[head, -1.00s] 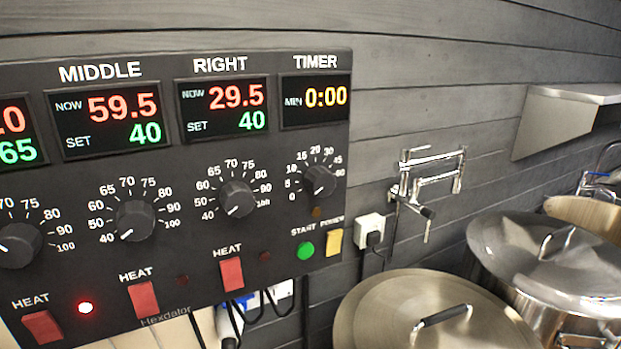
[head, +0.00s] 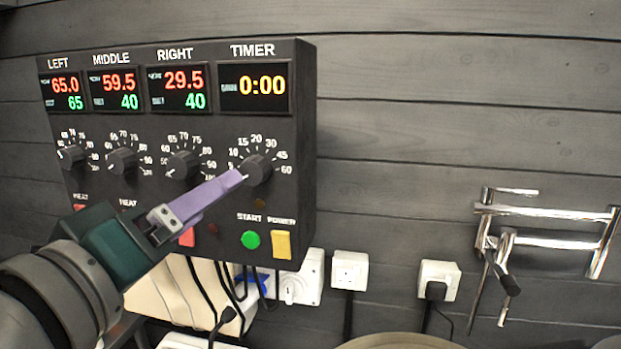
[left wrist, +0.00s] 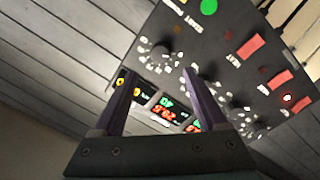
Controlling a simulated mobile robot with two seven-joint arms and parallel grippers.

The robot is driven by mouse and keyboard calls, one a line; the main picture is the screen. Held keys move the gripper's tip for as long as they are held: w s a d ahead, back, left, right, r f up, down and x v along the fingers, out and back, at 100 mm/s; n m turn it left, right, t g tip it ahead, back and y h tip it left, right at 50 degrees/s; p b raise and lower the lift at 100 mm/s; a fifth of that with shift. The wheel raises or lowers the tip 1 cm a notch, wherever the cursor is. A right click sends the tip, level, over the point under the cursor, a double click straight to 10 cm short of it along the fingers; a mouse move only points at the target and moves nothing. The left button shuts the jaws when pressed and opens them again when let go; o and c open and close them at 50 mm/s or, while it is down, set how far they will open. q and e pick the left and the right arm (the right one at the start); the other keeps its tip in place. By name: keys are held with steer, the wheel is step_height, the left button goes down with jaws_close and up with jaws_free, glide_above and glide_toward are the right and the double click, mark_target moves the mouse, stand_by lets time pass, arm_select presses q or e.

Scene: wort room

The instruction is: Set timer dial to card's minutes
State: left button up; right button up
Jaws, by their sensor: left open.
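The timer dial (head: 254,168) is a black knob with a scale of minutes up to 60, at the right of the black control panel (head: 307,130). The timer display (head: 255,87) above it reads 0:00. My left gripper (head: 240,176), with purple fingers, reaches from the lower left; its tips overlap the dial's left edge in the head view. In the left wrist view the dial (left wrist: 160,55) appears between and just beyond the open finger tips (left wrist: 157,75). Whether the fingers touch it I cannot tell. The pointer is hard to read. No card and no right gripper are in view.
Other dials, including the right temperature dial (head: 183,165), sit close to my arm. The green start button (head: 250,240) and yellow power switch (head: 282,244) are below the timer dial. Wall sockets (head: 350,268) and a chrome tap (head: 545,240) are to the right.

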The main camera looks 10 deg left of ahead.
mark_target(249, 173)
arm_select(q)
steer(key=w, duration=0.2)
steer(key=w+p, duration=0.1)
steer(key=w, duration=0.2)
steer(key=w+p, duration=0.1)
steer(key=w, duration=0.1)
steer(key=shift+w+d+r, duration=0.15)
steer(key=shift+w+d, duration=0.2)
steer(key=shift+w+d+p, duration=0.1)
steer(key=shift+w+p, duration=0.25)
steer(key=shift+w, duration=0.15)
steer(key=shift+c, duration=0.2)
jaws_close()
